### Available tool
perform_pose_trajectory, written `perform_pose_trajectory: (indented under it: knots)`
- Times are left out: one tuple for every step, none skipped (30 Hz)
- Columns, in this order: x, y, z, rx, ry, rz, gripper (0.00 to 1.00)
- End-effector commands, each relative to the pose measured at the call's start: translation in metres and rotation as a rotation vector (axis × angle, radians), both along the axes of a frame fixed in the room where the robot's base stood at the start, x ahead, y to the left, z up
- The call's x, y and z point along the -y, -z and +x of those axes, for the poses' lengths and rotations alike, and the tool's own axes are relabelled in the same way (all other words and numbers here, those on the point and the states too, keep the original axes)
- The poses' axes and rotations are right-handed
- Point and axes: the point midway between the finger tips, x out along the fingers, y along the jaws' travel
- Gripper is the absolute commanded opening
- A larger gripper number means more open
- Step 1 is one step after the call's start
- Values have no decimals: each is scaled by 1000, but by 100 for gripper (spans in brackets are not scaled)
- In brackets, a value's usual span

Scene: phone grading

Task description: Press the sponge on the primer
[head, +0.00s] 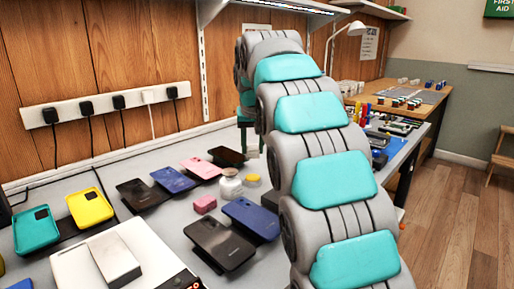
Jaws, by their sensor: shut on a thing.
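My gripper (249,143) shows in part beyond my arm, pointing down over the far end of the grey bench. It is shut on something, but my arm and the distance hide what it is. A small white jar or bottle (230,187), possibly the primer, stands upright mid-bench. A small yellow round piece (253,181) lies to its right. A pink block (204,204), sponge-like in shape, lies to the left and in front of the jar. I cannot tell for sure which thing is the sponge. My gripper is beyond the jar, apart from it.
Several phones lie around the jar, including a black one (220,244) and a blue one (251,217). A socket strip (106,105) is on the wall. My arm hides the right side.

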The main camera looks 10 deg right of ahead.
Motion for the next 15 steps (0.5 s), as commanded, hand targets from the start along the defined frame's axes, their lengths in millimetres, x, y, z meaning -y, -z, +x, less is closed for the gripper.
perform_pose_trajectory:
  knots:
    - [0, 2, 0, -1, 0, 0, 0]
    - [0, 3, -1, -1, 0, 0, 0]
    - [0, 5, -1, -1, 0, 0, 0]
    - [0, 6, -1, -1, 0, -1, 0]
    - [0, 9, -1, -2, 0, -1, 0]
    - [0, 12, -1, -2, 1, 0, 0]
    - [0, 14, -1, -2, 1, 0, 0]
    - [0, 17, -1, -2, 1, 0, 0]
    - [0, 21, -1, -1, 1, 0, 0]
    - [0, 25, -1, 0, 1, -1, 0]
    - [0, 29, -1, 0, 1, -1, 0]
    - [0, 33, -1, 0, 1, -1, 0]
    - [0, 36, -1, 0, 1, -1, 0]
    - [0, 39, -1, 0, 1, -1, 0]
    - [0, 43, -1, 0, 2, 0, 0]
